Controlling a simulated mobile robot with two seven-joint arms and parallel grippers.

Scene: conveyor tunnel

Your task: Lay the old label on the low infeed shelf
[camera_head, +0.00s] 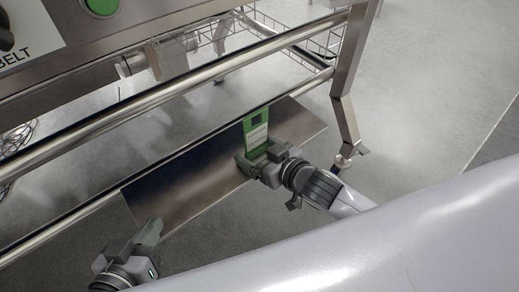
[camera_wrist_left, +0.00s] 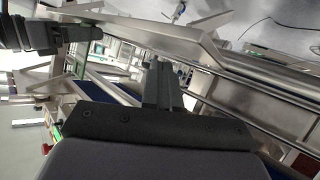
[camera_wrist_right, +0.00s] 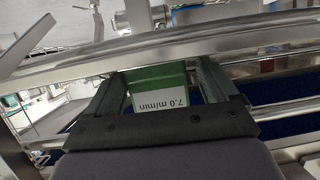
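The old label is a green card (camera_head: 255,132) with a white panel. In the right wrist view it (camera_wrist_right: 157,88) reads "7.0 m/min" upside down. My right gripper (camera_head: 257,160) has its fingers against the label's two side edges. The label rises from the fingers over the right part of the low infeed shelf (camera_head: 190,188), a dark metal plate; I cannot tell whether it touches the shelf. My left gripper (camera_head: 148,232) is at the shelf's near left corner. Its fingers (camera_wrist_left: 160,85) are together and empty in the left wrist view.
Steel rails (camera_head: 160,95) run above and behind the shelf. A frame leg (camera_head: 343,85) stands to the right of it. A wire basket (camera_head: 285,30) hangs at the back. A panel with a green button (camera_head: 102,5) is at top left. The floor right of the leg is clear.

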